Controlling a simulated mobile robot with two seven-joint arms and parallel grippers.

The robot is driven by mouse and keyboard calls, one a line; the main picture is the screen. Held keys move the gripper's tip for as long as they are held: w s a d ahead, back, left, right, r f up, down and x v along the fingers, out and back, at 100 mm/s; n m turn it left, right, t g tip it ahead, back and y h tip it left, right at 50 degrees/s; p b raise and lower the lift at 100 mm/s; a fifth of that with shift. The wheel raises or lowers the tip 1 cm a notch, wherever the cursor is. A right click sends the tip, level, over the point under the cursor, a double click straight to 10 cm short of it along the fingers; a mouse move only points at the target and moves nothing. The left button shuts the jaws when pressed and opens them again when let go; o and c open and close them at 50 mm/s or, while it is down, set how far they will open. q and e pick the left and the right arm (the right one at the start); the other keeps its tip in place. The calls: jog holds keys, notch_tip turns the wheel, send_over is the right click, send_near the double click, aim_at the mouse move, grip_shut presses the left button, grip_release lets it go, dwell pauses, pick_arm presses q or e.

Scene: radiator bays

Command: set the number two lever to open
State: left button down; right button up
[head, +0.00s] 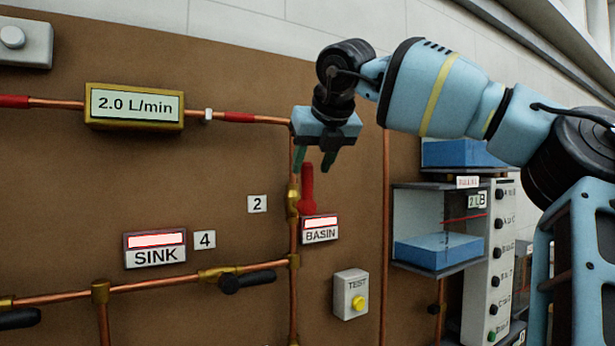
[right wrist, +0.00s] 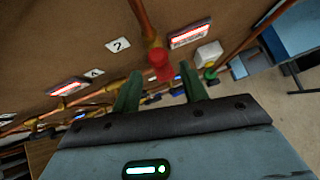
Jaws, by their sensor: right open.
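The number two lever is a red handle (head: 307,190) on a brass valve (head: 292,203) on the vertical copper pipe, right of the white "2" tag (head: 257,204). The handle points up, roughly along the pipe. My right gripper (head: 313,166) is open and empty, fingers pointing down, just above the handle's top. In the right wrist view the red handle (right wrist: 160,66) appears ahead, between the two green fingertips (right wrist: 162,82). I cannot tell if they touch it. The "2" tag (right wrist: 118,45) shows there too. My left gripper is not in view.
A lit BASIN sign (head: 320,229) sits right beside the lever. A black lever (head: 248,281) near the "4" tag (head: 204,240) is on the lower pipe. A TEST box (head: 351,294) is below right. A flow display (head: 134,105) reads 2.0 L/min. A tank (head: 438,228) stands at right.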

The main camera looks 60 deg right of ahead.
jog(key=shift+v, duration=1.55)
jog(key=shift+f, duration=0.1)
